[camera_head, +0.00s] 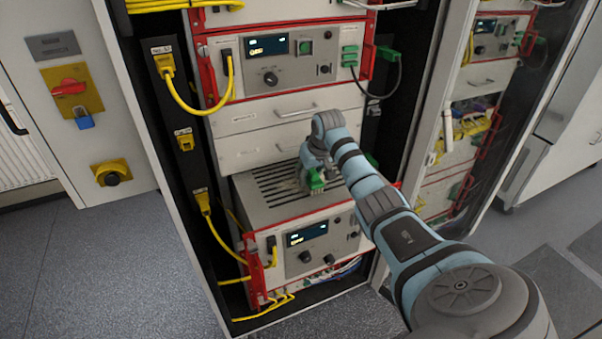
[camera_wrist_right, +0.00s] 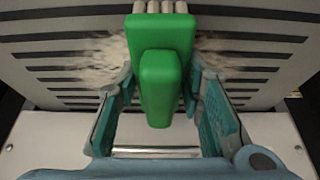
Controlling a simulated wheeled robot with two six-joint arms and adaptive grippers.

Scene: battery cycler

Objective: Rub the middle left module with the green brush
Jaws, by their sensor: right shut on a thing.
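My right gripper (camera_head: 313,174) is shut on the green brush (camera_head: 315,183) over the slotted top of a pulled-out module (camera_head: 262,198) in the left cabinet. In the wrist view the brush (camera_wrist_right: 162,75) sits between the two fingers, with its pale bristles at the top edge. Grey-brown dust (camera_wrist_right: 85,62) lies on the slotted top on both sides of the brush. I cannot tell whether the bristles touch the surface. My left gripper is not in view.
Another module (camera_head: 278,62) with a display and a green plug sits above, with drawers (camera_head: 268,120) between. Yellow cables (camera_head: 200,105) run along the cabinet's left side. A red-handled switch panel (camera_head: 72,92) is at the far left. The floor (camera_head: 100,270) in front is clear.

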